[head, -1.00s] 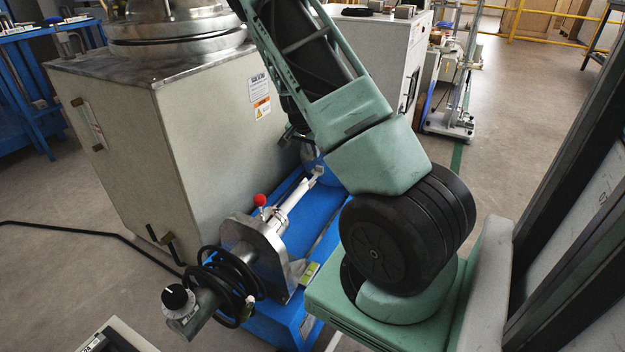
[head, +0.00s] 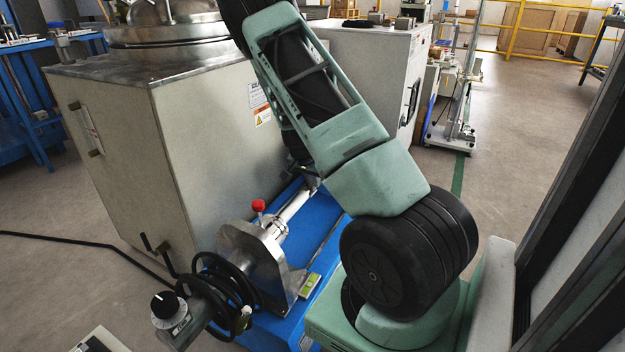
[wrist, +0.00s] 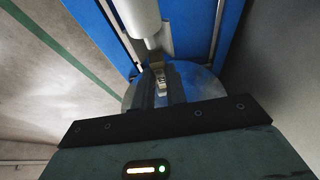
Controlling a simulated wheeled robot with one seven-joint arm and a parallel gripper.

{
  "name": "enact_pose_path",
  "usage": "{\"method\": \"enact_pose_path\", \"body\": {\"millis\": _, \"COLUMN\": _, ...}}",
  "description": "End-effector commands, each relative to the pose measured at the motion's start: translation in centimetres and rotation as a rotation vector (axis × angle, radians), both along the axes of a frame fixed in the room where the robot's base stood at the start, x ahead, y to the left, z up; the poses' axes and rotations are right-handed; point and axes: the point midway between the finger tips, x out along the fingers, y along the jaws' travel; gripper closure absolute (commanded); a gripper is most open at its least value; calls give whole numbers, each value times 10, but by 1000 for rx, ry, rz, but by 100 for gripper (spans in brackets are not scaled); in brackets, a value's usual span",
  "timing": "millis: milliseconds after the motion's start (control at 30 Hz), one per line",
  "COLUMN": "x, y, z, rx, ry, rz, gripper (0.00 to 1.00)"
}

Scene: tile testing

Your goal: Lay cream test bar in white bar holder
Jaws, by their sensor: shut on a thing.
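My gripper (wrist: 160,88) is shut on a small pale piece, taken to be the cream test bar (wrist: 160,75), in the wrist view. Only a short part of it shows between the fingers. Just beyond the fingertips is the end of a white cylinder (wrist: 134,16), which seems to be the white bar holder. In the head view this white cylinder (head: 294,206) lies along the blue machine bed, and its far end is covered by my arm. I cannot tell whether the bar touches it. My gripper and the bar are largely hidden behind my arm in the head view.
A large grey cabinet (head: 165,150) stands close on the left. Open floor (head: 515,130) lies to the right.

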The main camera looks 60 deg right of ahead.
Motion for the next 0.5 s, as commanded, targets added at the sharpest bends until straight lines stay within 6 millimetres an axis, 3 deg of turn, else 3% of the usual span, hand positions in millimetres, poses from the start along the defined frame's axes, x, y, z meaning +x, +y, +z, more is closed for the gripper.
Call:
{"method": "enact_pose_path", "body": {"millis": 33, "x": 0, "y": 0, "z": -2, "rx": 0, "ry": 0, "rz": 0, "gripper": 100}}
{"method": "enact_pose_path", "body": {"millis": 67, "x": 0, "y": 0, "z": -2, "rx": 0, "ry": 0, "rz": 0, "gripper": 84}}
{"method": "enact_pose_path", "body": {"millis": 133, "x": 0, "y": 0, "z": -2, "rx": 0, "ry": 0, "rz": 0, "gripper": 65}}
{"method": "enact_pose_path", "body": {"millis": 500, "x": 0, "y": 0, "z": 4, "rx": 0, "ry": -1, "rz": 0, "gripper": 65}}
